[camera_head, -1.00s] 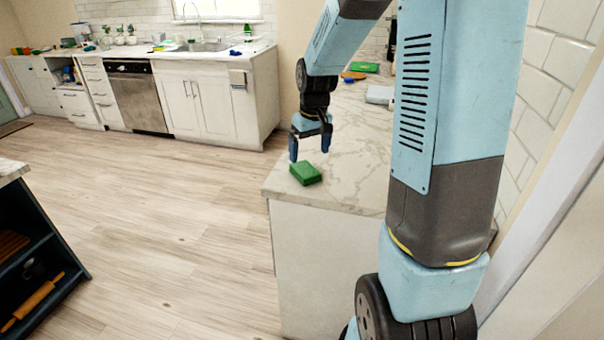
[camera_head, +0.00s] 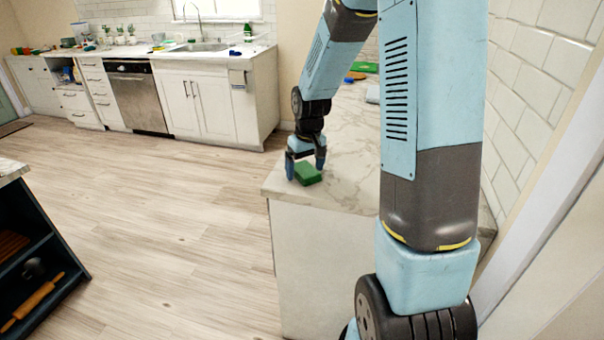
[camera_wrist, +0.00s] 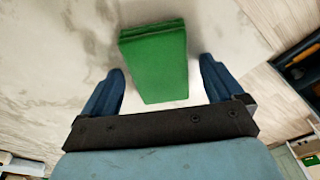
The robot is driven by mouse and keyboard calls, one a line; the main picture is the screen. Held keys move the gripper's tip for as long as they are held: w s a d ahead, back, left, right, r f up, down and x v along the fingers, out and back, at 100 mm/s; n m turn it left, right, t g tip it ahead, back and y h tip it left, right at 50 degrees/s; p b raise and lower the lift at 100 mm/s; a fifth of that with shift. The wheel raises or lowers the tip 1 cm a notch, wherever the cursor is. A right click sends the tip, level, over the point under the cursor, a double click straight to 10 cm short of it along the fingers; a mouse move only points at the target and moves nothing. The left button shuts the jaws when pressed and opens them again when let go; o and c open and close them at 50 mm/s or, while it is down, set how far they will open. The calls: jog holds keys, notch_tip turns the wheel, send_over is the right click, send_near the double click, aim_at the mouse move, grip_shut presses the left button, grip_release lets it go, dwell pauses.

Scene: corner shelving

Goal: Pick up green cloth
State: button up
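The green cloth (camera_head: 308,174) is a folded, block-like green piece lying on the marble counter near its front left corner. It also shows in the wrist view (camera_wrist: 155,62), at the top middle. My gripper (camera_head: 305,172) is low over the counter at the cloth, pointing down. In the wrist view my gripper (camera_wrist: 160,78) is open, with one blue finger on each side of the cloth's near end. Gaps show between the cloth and both fingers there. Most of the cloth extends beyond the fingertips.
The marble counter (camera_head: 347,150) ends in a free edge at the left and front. Another green item (camera_head: 364,67) lies farther back on it. A tiled wall (camera_head: 530,90) is at the right. A dark shelf unit (camera_head: 50,240) stands at the left, with open floor (camera_head: 170,210) between.

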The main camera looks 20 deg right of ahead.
aim_at(304, 168)
jog(key=c, duration=1.2)
jog(key=shift+o, duration=0.2)
jog(key=shift+s+r, duration=0.15)
jog(key=shift+r, duration=1.7)
jog(key=s+r, duration=0.4)
jog(key=r, duration=0.1)
jog(key=shift+s+r, duration=0.15)
jog(key=shift+s, duration=0.15)
jog(key=s+r, duration=0.4)
jog(key=s, duration=0.5)
jog(key=shift+a, duration=0.15)
